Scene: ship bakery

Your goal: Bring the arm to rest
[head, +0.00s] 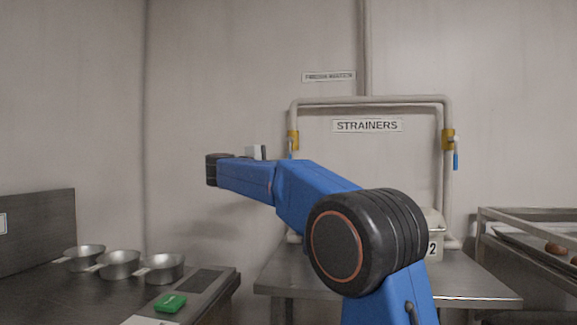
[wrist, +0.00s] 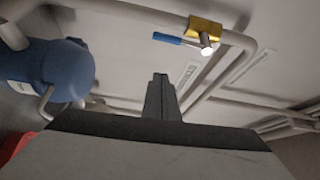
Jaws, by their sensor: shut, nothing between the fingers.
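My blue arm (head: 315,190) is raised in the middle of the head view, its forearm reaching up and to the left above the counters. Its far end is at the upper left, and the fingers cannot be made out there. In the wrist view my gripper (wrist: 160,82) is shut and empty, its two dark fingers together. Beyond it are the wall, the pipes and a valve with a blue handle (wrist: 168,39). The fingers appear apart from all of these.
A container marked 2 (head: 434,245) stands on the steel table (head: 470,283), partly behind my arm. The pipe frame (head: 370,100) is on the wall. A rack (head: 530,250) is at right.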

